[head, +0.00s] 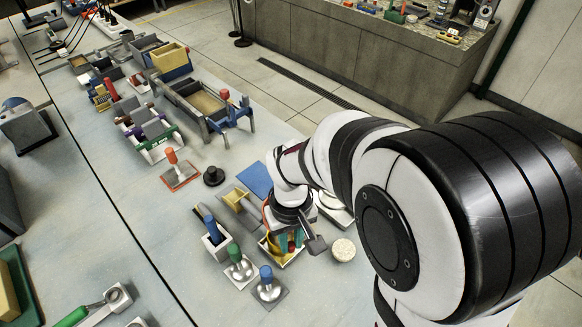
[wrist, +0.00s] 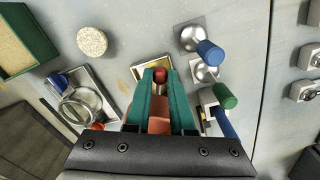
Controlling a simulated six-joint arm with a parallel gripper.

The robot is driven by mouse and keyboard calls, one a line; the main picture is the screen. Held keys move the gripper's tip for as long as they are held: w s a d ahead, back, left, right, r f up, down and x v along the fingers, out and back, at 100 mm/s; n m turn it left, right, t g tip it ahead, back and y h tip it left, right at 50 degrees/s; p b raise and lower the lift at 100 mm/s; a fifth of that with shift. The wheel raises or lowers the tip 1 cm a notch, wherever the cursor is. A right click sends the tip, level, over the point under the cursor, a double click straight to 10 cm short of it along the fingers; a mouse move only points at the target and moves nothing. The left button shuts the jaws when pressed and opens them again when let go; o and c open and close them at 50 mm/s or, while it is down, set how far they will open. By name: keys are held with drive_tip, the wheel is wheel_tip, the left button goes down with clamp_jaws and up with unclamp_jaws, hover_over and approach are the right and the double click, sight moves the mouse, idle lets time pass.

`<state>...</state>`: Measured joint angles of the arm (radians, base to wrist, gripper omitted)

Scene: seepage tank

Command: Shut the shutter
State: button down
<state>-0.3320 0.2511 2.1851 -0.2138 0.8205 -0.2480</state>
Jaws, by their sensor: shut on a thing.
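My gripper (wrist: 160,72), with green fingers, is closed around a red-knobbed handle (wrist: 159,76) with a pale stem. A salmon-coloured piece (wrist: 157,118) shows between the fingers nearer the wrist. The fingers are over a small box with a yellowish inside (wrist: 139,72). In the head view this box (head: 293,256) is under my wrist, which hides much of it. I cannot tell for sure whether the handle belongs to the shutter, or how far the shutter stands open.
A blue-handled metal tool (head: 268,287) and a green-handled one (head: 239,266) stand close by. A white box (head: 217,246) with a blue handle is at their left. A round pale disc (head: 343,249) lies to the right. A grey sand-filled tank (head: 184,104) stands farther back.

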drive_tip(key=shift+a, duration=0.1)
drive_tip(key=m, duration=0.1)
drive_tip(key=a+m, duration=0.1)
drive_tip(key=m, duration=0.2)
drive_tip(key=shift+s+a, duration=0.15)
drive_tip(key=shift+a, duration=0.2)
drive_tip(key=c, duration=0.8)
unclamp_jaws()
drive_tip(key=shift+o, duration=0.2)
drive_tip(key=shift+r, duration=0.1)
wheel_tip(320, 180, up, 16)
